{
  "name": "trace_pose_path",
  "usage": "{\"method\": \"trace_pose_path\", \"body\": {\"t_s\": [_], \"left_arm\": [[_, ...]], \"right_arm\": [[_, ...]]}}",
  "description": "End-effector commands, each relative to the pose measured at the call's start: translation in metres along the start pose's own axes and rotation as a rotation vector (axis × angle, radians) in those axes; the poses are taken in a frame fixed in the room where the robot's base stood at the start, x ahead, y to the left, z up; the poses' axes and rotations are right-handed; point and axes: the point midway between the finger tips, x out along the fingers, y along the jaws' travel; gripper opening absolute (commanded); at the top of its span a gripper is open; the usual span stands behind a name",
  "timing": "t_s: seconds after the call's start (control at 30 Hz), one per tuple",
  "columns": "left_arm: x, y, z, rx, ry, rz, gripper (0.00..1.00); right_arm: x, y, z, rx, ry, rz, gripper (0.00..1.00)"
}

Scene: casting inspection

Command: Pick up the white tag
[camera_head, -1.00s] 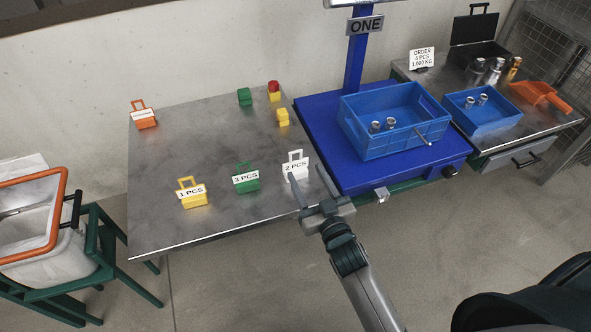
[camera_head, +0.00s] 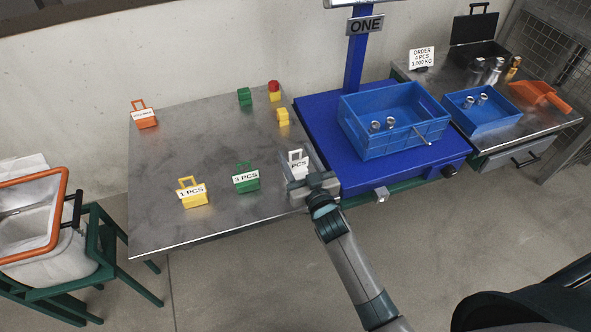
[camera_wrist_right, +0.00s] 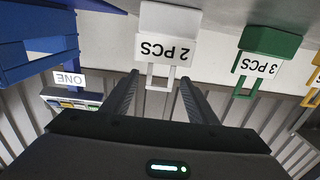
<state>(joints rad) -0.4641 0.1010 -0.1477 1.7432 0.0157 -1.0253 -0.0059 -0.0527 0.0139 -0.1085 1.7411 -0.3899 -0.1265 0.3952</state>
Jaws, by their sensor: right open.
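The white tag (camera_head: 298,160) stands on the metal table near its right front edge, partly hidden by my right gripper. In the right wrist view the white tag (camera_wrist_right: 168,48) shows upside down with "2 PCS" on its label, its handle loop reaching between the fingers. My right gripper (camera_head: 301,181) is open, its fingers close to the tag. In the right wrist view the gripper (camera_wrist_right: 160,82) has one finger on each side of the tag, and I cannot tell whether they touch it. My left gripper is not in view.
A green "3 PCS" tag (camera_head: 246,178) stands left of the white tag, and a yellow "1 PCS" tag (camera_head: 192,193) further left. An orange tag (camera_head: 144,115) is at the back left. A blue platform (camera_head: 318,122) with a blue crate (camera_head: 375,148) is to the right.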

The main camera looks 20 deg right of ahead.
Motion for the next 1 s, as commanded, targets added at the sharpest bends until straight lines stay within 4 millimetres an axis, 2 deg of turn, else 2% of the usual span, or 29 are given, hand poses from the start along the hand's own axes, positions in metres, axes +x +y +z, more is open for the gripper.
{"method": "trace_pose_path", "body": {"t_s": [0.4,0.67,0.93,0.97,1.0], "left_arm": [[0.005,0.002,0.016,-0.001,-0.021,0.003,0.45],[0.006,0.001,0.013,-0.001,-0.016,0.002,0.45],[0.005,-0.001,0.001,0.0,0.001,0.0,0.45],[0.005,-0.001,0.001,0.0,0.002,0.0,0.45],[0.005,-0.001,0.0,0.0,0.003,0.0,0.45]], "right_arm": [[0.045,0.001,0.003,0.0,0.0,0.0,0.53],[0.049,0.001,0.003,0.0,0.0,0.0,0.53],[0.049,0.001,0.003,0.0,0.0,0.0,0.53],[0.049,0.001,0.003,0.0,0.0,0.0,0.51],[0.049,0.001,0.003,0.0,0.0,0.0,0.41]]}}
